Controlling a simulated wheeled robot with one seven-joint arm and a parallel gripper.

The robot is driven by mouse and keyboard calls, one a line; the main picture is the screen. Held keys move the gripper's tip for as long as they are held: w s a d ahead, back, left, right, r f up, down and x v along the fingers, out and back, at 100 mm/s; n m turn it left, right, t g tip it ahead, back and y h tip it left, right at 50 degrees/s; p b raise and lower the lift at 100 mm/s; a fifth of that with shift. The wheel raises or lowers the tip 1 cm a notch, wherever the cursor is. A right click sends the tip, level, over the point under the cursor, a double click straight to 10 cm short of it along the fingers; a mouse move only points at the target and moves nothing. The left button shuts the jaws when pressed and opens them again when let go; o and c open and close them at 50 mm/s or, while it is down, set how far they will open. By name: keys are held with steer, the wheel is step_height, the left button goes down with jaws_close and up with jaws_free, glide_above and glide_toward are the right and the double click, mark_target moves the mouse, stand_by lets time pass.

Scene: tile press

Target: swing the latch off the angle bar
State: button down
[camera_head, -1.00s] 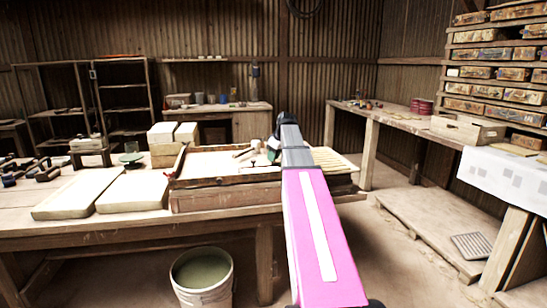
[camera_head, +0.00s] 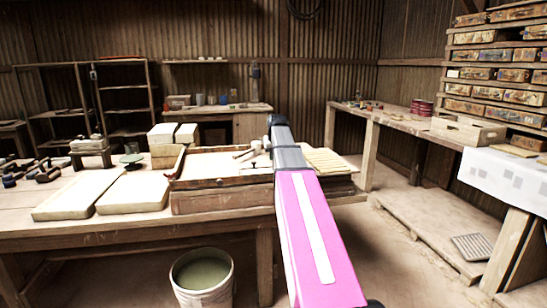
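A low wooden press frame (camera_head: 222,198) with a pale bed (camera_head: 212,165) sits on the workbench, left of and partly behind my arm. A light wooden handle or mallet-like piece (camera_head: 247,150) lies at the bed's back right. A small dark fitting (camera_head: 254,166) shows on the bed beside my arm. A dark, upright bar-like piece (camera_head: 178,161) stands at the frame's left edge. I cannot tell which parts are the latch and the angle bar. My pink and grey arm reaches over the press's right part and hides it. My gripper is hidden behind the arm.
Pale slabs (camera_head: 135,190) lie left of the press, with stacked blocks (camera_head: 162,134) behind them. A ribbed wooden board (camera_head: 328,160) is right of my arm. A bucket (camera_head: 203,278) stands on the floor in front. The floor between the benches is mostly clear.

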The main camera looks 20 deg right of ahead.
steer(key=m, duration=0.1)
steer(key=m+h, duration=0.1)
steer(key=m, duration=0.1)
steer(key=w+d+m, duration=0.1)
steer(key=shift+m+h, duration=0.3)
steer(key=shift+h, duration=0.1)
steer(key=shift+d+m+g+h, duration=0.3)
steer(key=shift+m+g, duration=0.1)
steer(key=shift+m, duration=0.6)
steer(key=shift+d+m+g+h, duration=0.3)
steer(key=shift+m+g, duration=0.1)
steer(key=shift+m, duration=0.6)
steer(key=c, duration=1)
jaws_free()
steer(key=v, duration=1)
steer(key=shift+a+r, duration=0.1)
steer(key=shift+r, duration=0.3)
